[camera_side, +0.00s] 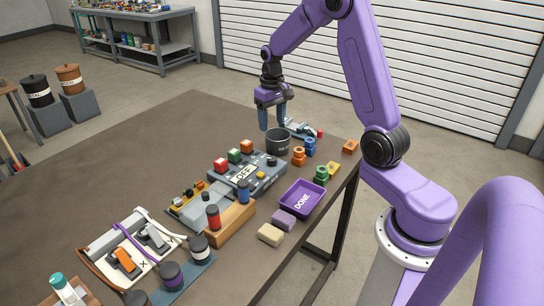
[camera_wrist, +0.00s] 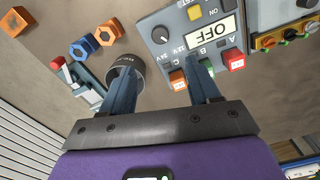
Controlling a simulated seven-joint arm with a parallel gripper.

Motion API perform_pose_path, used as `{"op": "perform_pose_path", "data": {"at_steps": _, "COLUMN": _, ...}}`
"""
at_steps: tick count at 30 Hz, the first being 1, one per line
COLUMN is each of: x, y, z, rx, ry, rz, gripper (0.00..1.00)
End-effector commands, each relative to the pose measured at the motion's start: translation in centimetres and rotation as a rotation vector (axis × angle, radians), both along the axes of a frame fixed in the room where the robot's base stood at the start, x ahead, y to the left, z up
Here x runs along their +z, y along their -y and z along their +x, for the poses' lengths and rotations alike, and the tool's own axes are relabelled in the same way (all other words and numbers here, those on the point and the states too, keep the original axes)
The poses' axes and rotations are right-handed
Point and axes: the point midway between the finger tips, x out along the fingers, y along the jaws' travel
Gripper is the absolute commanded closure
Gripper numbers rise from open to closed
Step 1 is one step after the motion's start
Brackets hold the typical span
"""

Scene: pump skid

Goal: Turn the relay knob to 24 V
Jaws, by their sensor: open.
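The grey relay panel (camera_side: 240,182) lies on the brown table, with a white sign reading OFF (camera_side: 242,174). Its dark round knob (camera_side: 271,161) is at the panel's right end; it also shows in the wrist view (camera_wrist: 161,35), beside small voltage markings. My gripper (camera_side: 273,119) is open and empty, in the air above the table beyond the panel. In the wrist view, the open fingers (camera_wrist: 160,78) are apart from the knob, and the right finger overlaps the panel's edge.
A dark cup (camera_side: 277,142) stands close below my gripper. Red (camera_side: 221,165), green (camera_side: 233,155) and orange (camera_side: 247,146) blocks line the panel's far side. Orange and blue nuts, a purple DONE tray (camera_side: 304,199) and a wooden block with cylinders stand nearby.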

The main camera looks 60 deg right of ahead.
Motion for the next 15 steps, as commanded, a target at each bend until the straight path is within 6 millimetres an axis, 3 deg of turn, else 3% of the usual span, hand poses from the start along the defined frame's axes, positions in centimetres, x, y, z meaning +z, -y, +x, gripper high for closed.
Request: {"op": "perform_pose_path", "data": {"at_steps": 15, "x": -9.9, "y": 0.0, "z": -0.1, "rx": 0.0, "ry": -0.006, "rz": 0.002, "gripper": 0.39}}
